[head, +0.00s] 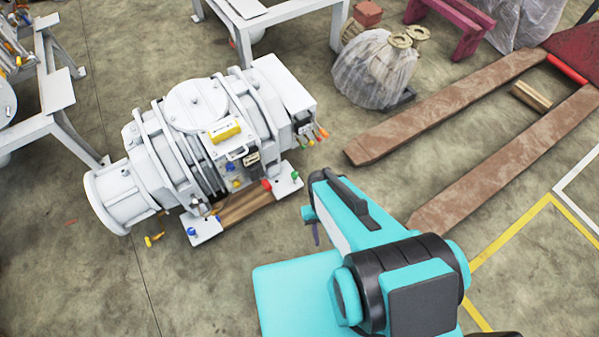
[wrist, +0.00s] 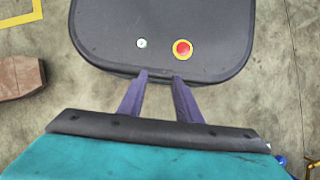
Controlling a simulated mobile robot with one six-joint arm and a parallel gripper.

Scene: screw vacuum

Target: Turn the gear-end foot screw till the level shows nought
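A white screw vacuum pump (head: 180,140) stands on the floor at left in the head view. A yellow level (head: 225,130) sits on its top; its reading is too small to make out. Coloured knobs show at the feet: blue (head: 191,232) at the near left corner, green (head: 295,176) at the right, red (head: 267,184) beside it. I cannot tell which is the gear-end foot screw. My gripper (wrist: 160,75) is open and empty, its two purple fingers apart. In the head view it is mostly hidden behind my arm, right of the pump and clear of it.
A pallet truck's brown forks (head: 450,105) lie to the right. A wrapped bundle (head: 376,75) stands behind the pump, with white frames (head: 285,20) at the back. A small yellow piece (head: 154,240) lies on the floor.

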